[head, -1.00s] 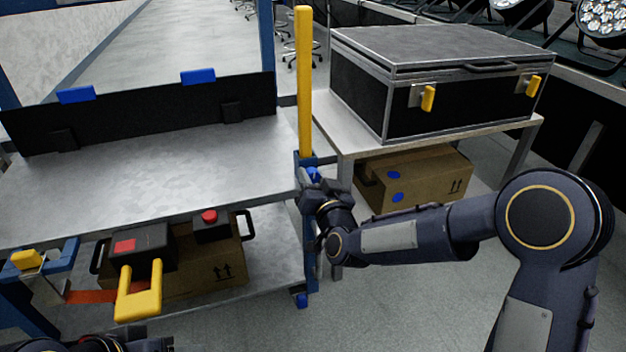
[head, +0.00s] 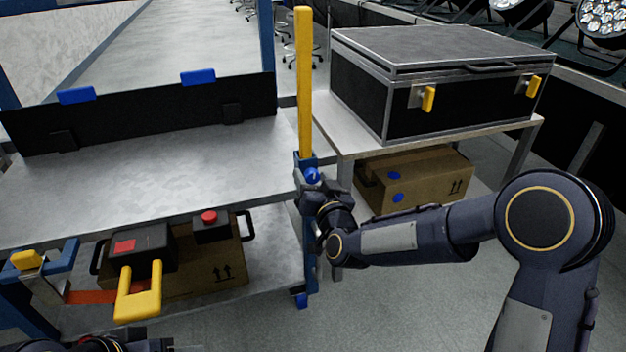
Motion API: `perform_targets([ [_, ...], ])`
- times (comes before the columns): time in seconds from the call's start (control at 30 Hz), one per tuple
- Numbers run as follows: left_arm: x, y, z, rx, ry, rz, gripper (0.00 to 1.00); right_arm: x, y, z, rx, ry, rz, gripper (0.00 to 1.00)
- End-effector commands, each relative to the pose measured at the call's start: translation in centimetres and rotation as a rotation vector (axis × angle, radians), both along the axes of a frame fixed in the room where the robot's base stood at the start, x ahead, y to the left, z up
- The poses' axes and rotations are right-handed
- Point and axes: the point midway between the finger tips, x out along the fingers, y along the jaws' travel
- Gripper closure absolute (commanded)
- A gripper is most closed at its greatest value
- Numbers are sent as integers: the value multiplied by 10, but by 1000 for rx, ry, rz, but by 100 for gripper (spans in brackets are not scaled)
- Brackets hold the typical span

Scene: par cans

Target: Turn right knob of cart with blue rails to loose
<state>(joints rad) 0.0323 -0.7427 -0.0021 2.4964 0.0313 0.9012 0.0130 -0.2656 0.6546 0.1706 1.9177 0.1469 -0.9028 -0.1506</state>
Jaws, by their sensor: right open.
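The cart with blue rails (head: 150,170) fills the left side, with a grey top shelf and a yellow upright post (head: 304,85) at its right corner. The right knob (head: 312,175) is blue with a small pale mark and sits on the blue bracket at the foot of that post. My right gripper (head: 309,194) is open just below the knob, close to it; its fingers are small and dark, and I cannot tell whether they touch it. Only a dark part of my left arm shows at the bottom left edge; its jaws cannot be made out.
A black case (head: 430,75) with yellow latches stands on a grey table (head: 335,145) to the right. A cardboard box (head: 430,175) is under it. The cart's lower shelf (head: 270,255) holds a box and black devices. Grey floor is clear in front.

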Motion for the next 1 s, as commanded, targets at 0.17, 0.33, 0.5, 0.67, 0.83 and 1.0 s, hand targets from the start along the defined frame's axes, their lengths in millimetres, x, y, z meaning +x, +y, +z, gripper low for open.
perform_targets([
  [0.17,0,0,5,0,0,0,48,-14,-5,2,-1,1,0,48],
  [0.33,0,0,12,0,0,0,48,-43,-14,2,-2,2,1,48],
  [0.5,0,0,16,0,0,0,48,-66,-21,1,-1,3,1,48],
  [0.67,0,0,17,0,0,0,48,-74,-24,0,0,1,0,48],
  [0.83,0,0,16,0,0,0,48,-74,-24,0,0,1,0,48],
  [1.0,0,0,16,0,0,0,48,-74,-24,0,0,1,0,48],
])
